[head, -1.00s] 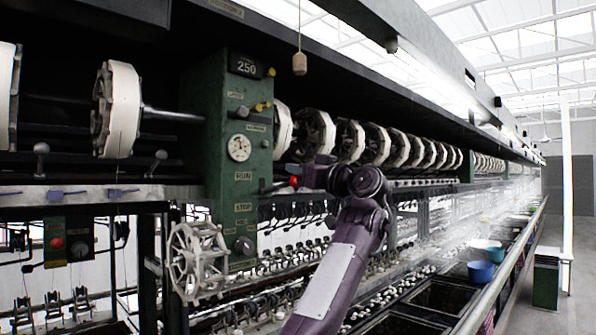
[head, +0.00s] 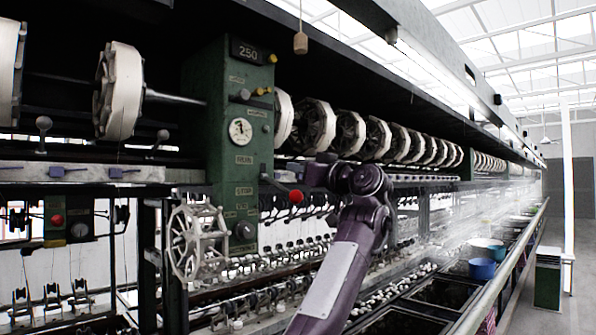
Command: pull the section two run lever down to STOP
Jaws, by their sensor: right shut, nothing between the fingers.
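The run lever (head: 281,187) sticks out from the right side of the green post (head: 215,130) and ends in a red knob (head: 296,196). It slopes down to the right, with the knob about level with the STOP plate (head: 244,191) and below the RUN plate (head: 244,159). My right gripper (head: 294,172) is shut and empty, just above the knob; its fingertips are small and partly hidden, so I cannot tell whether they touch the lever. My left gripper is out of view.
A white spoked wheel (head: 197,243) stands low in front of the post. A row of white reels (head: 315,123) runs along behind my right arm. A wooden pull (head: 300,43) hangs above. Basins (head: 440,292) with a blue bowl (head: 482,268) lie at lower right.

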